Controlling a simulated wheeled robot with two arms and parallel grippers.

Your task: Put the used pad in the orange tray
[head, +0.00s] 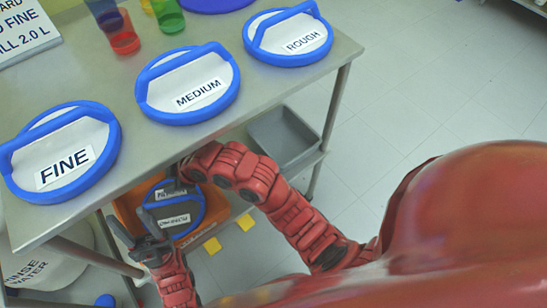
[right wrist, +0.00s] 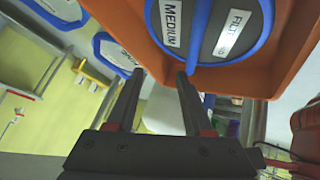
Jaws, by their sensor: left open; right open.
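A dark grey round pad (head: 188,208) with a blue strap and two white labels lies in the orange tray (head: 128,212) below the tabletop. In the right wrist view the pad (right wrist: 205,35) shows a MEDIUM label, inside the wall of the tray (right wrist: 245,80). My left gripper (head: 140,238) is open at the tray's near left side. My right gripper (head: 172,188) is open over the tray, close to the pad. In the wrist view its fingers (right wrist: 157,90) are apart with nothing between them. Whether either gripper touches the pad, I cannot tell.
On the steel table (head: 255,103) lie white round pads with blue rims, labelled FINE (head: 62,152), MEDIUM (head: 188,84) and ROUGH (head: 288,36). Coloured cups (head: 122,36) stand behind. A grey bin (head: 283,138) sits below. A RINSE WATER bucket (head: 50,258) is at lower left.

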